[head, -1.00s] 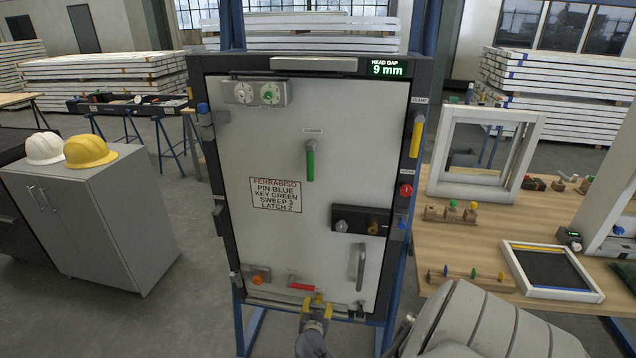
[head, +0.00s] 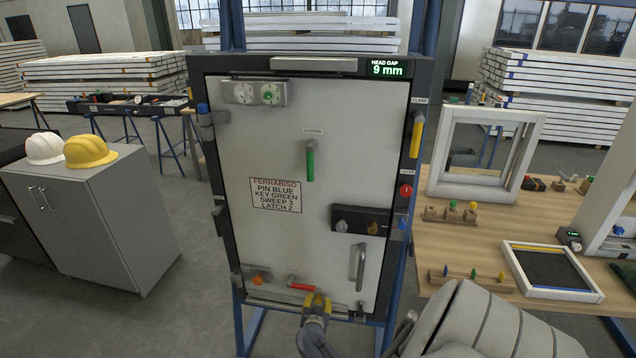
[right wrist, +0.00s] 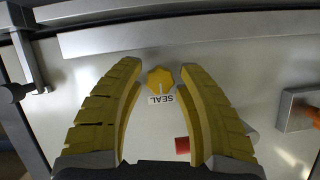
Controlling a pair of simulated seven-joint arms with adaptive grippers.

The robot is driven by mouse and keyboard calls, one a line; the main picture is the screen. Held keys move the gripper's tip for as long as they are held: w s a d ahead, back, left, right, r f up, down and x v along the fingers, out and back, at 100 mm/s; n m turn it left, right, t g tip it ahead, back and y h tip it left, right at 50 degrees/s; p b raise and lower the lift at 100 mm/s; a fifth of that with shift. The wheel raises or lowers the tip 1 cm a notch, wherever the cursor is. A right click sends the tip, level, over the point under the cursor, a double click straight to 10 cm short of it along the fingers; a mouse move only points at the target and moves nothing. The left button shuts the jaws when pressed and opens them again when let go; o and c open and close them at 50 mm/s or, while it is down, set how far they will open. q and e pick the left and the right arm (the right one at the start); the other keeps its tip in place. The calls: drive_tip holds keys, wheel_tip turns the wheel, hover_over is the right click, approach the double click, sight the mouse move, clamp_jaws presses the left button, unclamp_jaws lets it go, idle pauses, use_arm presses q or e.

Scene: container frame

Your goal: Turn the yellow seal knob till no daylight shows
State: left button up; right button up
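The yellow seal knob (right wrist: 160,78) is low on a pale door panel (head: 260,140), above a label reading SEAL in the right wrist view. My right gripper (right wrist: 160,70) has its yellow fingers open, one on each side of the knob, with a small gap on both sides. In the head view the right gripper (head: 317,297) is at the panel's bottom edge and mostly covers the knob. A green display (head: 387,69) at the top right of the frame reads HEAD GAP 9 mm. My left gripper is not in view.
A red lever (head: 301,286) and an orange knob (head: 258,280) are close by on the lower panel. A grey vertical handle (head: 360,267) stands to the right. A workbench (head: 455,255) with window frames and pegs is at the right.

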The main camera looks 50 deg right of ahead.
clamp_jaws()
drive_tip(key=shift+m+t, duration=0.8)
drive_tip(key=shift+m, duration=0.4)
drive_tip(key=shift+s+m+t+y, duration=0.1)
drive_tip(key=shift+m+t+y, duration=0.4)
drive_tip(key=shift+m, duration=0.6)
drive_tip(key=shift+t, duration=0.3)
drive_tip(key=shift+o, duration=2.1)
unclamp_jaws()
drive_tip(key=v, duration=1.2)
